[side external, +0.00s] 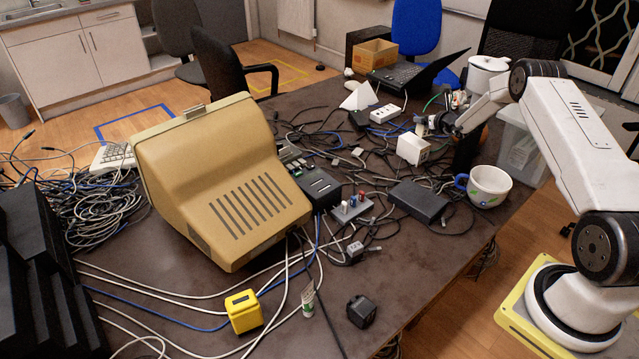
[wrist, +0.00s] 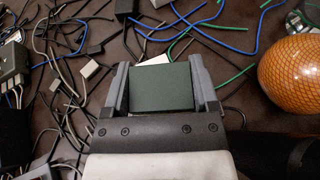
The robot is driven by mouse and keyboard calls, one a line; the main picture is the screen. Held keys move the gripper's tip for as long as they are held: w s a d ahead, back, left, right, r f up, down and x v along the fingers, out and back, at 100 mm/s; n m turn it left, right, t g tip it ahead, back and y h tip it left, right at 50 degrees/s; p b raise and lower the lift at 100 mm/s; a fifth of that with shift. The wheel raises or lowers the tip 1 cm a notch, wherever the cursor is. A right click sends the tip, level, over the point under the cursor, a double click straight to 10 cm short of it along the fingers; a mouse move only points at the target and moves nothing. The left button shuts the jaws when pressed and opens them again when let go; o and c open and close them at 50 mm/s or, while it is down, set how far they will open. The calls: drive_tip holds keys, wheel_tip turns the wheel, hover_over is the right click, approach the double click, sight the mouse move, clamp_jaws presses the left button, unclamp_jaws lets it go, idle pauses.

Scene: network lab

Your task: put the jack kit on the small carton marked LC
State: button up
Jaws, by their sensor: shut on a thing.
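My gripper (wrist: 160,72) is shut on a dark green box, which I take to be the jack kit (wrist: 161,90); one finger is on its left side and one on its right. In the side external view my gripper (side external: 432,124) is over the cables at the table's right part, and the held box is hard to make out. A small white box (side external: 412,150) stands just below it there; it may be the LC carton, but I can read no marking. In the wrist view a white surface (wrist: 155,60) shows just past the held box, mostly hidden by it.
Tangled cables cover the table around the gripper. An orange patterned ball (wrist: 290,72) lies to the right in the wrist view.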

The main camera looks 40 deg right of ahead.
sight(424, 129)
drive_tip(key=shift+w+d+f, duration=0.1)
drive_tip(key=shift+w+f, duration=0.05)
drive_tip(key=shift+w+f, duration=0.15)
drive_tip(key=shift+f, duration=0.25)
drive_tip(key=shift+d+f, duration=0.1)
drive_tip(key=shift+f, duration=1.2)
drive_tip(key=shift+f, duration=0.15)
drive_tip(key=o, duration=1.2)
drive_tip(key=shift+r, duration=0.2)
drive_tip(key=shift+s+a+r, duration=0.25)
drive_tip(key=shift+s, duration=0.4)
drive_tip(key=v, duration=1)
drive_tip(key=shift+s+a, duration=0.2)
